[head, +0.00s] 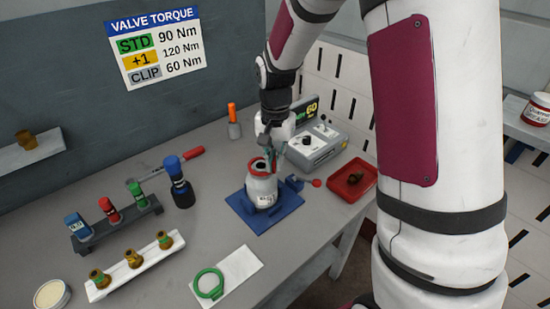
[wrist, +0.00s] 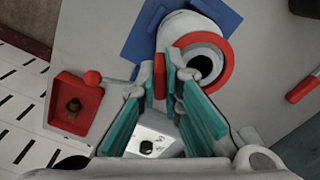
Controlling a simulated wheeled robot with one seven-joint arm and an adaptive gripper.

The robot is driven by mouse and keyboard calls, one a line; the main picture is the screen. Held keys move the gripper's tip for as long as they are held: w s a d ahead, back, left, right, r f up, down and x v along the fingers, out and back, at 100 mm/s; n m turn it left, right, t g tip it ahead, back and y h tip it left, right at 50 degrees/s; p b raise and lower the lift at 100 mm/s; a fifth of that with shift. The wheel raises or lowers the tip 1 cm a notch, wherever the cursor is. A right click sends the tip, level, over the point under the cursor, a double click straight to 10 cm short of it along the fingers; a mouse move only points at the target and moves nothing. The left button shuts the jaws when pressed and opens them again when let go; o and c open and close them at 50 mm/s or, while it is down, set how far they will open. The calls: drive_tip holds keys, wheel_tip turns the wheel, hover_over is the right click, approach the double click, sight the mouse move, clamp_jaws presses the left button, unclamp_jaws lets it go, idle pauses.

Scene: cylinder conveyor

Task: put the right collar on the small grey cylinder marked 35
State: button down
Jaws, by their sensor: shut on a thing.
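The small grey-white cylinder (head: 262,188) stands upright on a blue base plate (head: 279,216). Its label is too small to read. A red collar (head: 258,165) is at its top; in the wrist view the red collar (wrist: 222,71) surrounds the cylinder's neck and dark opening. I cannot tell whether it is fully seated. My gripper (head: 271,158) is above the cylinder, shut on the near rim of the red collar, with its teal fingers (wrist: 174,78) on either side. A green collar (head: 209,284) lies on a white sheet (head: 240,266) at the front.
A red tray (head: 351,180) and a grey device (head: 318,148) stand right of the base plate. A dark blue bottle (head: 180,188), a rack of coloured parts (head: 117,221) and a white rack with brass fittings (head: 135,265) are left. A wall sign (head: 153,46) lists torques.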

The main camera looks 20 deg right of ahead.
drive_tip(key=shift+f, duration=0.9)
drive_tip(key=c, duration=1.7)
unclamp_jaws()
drive_tip(key=shift+o, duration=0.2)
drive_tip(key=shift+r+p, duration=0.8)
drive_tip(key=shift+r, duration=2.2)
